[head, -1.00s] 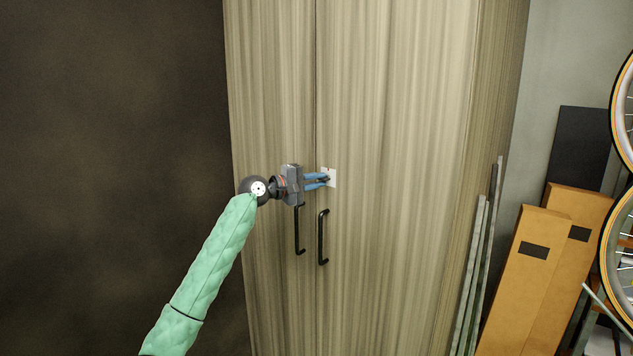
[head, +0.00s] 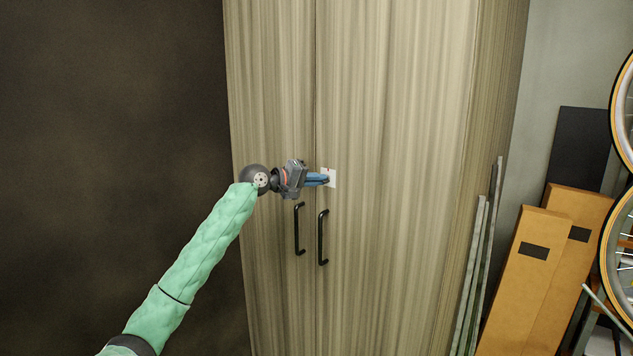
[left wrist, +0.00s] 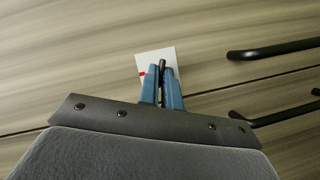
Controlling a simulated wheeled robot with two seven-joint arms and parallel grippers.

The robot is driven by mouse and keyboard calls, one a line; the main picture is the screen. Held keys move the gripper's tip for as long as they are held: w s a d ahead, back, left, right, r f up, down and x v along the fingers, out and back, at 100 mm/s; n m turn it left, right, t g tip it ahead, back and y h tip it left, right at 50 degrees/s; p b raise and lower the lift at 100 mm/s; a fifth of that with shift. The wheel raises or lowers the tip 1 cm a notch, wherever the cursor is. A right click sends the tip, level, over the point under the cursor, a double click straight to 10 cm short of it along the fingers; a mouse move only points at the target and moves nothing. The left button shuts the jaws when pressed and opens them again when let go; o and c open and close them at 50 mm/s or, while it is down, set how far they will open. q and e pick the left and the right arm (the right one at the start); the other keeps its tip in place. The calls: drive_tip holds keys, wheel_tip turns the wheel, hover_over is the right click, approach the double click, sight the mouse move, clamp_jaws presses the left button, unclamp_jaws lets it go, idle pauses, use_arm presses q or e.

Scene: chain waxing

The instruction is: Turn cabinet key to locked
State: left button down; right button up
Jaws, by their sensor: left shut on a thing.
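The tall wood-grain cabinet (head: 390,130) has two closed doors. A white lock plate (head: 332,177) sits on the right door near the seam. My left gripper (head: 325,180) is at the plate with its blue fingers shut on the key. In the left wrist view the dark key (left wrist: 163,68) shows between the blue fingertips, in front of the white plate (left wrist: 155,60), which bears a red mark. The fingers hide most of the key in the head view. My right gripper is not in view.
Two black door handles hang below the plate, the left one (head: 298,230) and the right one (head: 322,238). Boards (head: 478,260), orange-brown boxes (head: 525,262) and a bicycle wheel (head: 622,110) stand at the right. A dark wall (head: 110,120) is at the left.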

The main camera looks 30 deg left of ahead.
use_arm(q)
drive_tip(key=shift+d+r+m+g+y+p, duration=0.1)
drive_tip(key=shift+d+m+g+y+p, duration=0.1)
drive_tip(key=shift+m+y+p, duration=1.05)
drive_tip(key=shift+d+r+m+g+y+p, duration=0.2)
drive_tip(key=shift+m+y, duration=0.5)
drive_tip(key=shift+m, duration=1.25)
drive_tip(key=shift+d+f+m+g+y+p, duration=0.1)
drive_tip(key=shift+m+g+y+p, duration=0.1)
drive_tip(key=shift+m+y+p, duration=1.05)
use_arm(e)
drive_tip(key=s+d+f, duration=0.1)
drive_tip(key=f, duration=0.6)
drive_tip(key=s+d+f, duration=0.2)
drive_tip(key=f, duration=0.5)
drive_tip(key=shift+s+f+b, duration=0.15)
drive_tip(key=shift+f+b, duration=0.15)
drive_tip(key=shift+b, duration=0.1)
use_arm(q)
drive_tip(key=shift+m+h, duration=0.3)
drive_tip(key=shift+m, duration=0.05)
drive_tip(key=c, duration=1.6)
unclamp_jaws()
